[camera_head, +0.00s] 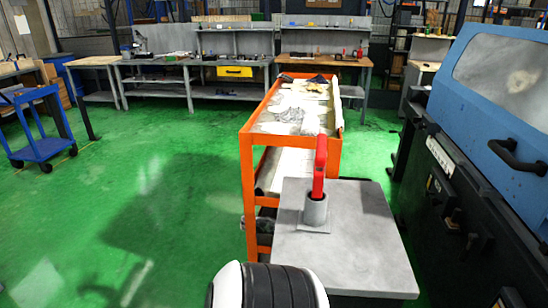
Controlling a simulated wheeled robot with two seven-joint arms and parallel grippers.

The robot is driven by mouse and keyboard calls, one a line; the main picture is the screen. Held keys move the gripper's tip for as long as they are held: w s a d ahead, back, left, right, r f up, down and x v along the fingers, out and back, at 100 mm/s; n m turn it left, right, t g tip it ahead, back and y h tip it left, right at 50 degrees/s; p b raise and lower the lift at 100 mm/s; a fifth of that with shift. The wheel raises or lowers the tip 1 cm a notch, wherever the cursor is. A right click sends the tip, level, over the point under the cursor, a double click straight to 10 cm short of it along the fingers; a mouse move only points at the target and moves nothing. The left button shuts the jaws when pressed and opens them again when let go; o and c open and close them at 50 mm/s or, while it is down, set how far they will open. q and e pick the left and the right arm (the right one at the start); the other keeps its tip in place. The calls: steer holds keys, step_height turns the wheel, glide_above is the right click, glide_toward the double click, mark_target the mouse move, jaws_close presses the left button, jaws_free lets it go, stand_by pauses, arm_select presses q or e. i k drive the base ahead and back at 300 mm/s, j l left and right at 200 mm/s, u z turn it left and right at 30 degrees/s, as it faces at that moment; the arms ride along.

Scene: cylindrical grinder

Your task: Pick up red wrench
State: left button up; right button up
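The red wrench (319,166) stands upright in a grey cylindrical holder (315,212). Its lower end is hidden inside the holder. The holder is fixed on a square base plate on a grey table top (355,250). A white and black rounded part, which looks like part of my own arm, shows at the bottom centre, in front of the table. Neither of my grippers can be seen in the head view.
An orange cart (246,190) with papers or cloths on top stands behind the grey table. A blue machine (500,75) with a black handle (518,157) stands close on the right. Workbenches line the back. A blue trolley (42,148) is at the left. The green floor (130,200) on the left is clear.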

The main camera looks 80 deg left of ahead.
mark_target(320, 160)
steer(key=u, duration=2.3)
steer(key=z, duration=0.3)
steer(key=j+z, duration=0.45)
steer(key=k+j+z, duration=0.15)
steer(key=j+z, duration=0.3)
steer(key=j, duration=0.15)
steer(key=k+j, duration=0.1)
steer(key=j, duration=0.3)
steer(key=k+j+z, duration=0.1)
steer(key=j, duration=0.25)
steer(key=k+j, duration=0.15)
steer(key=j, duration=0.25)
steer(key=k+j, duration=0.15)
steer(key=j, duration=0.2)
steer(key=z, duration=1.45)
steer(key=i+j, duration=0.3)
steer(key=i, duration=0.25)
steer(key=l+z, duration=0.05)
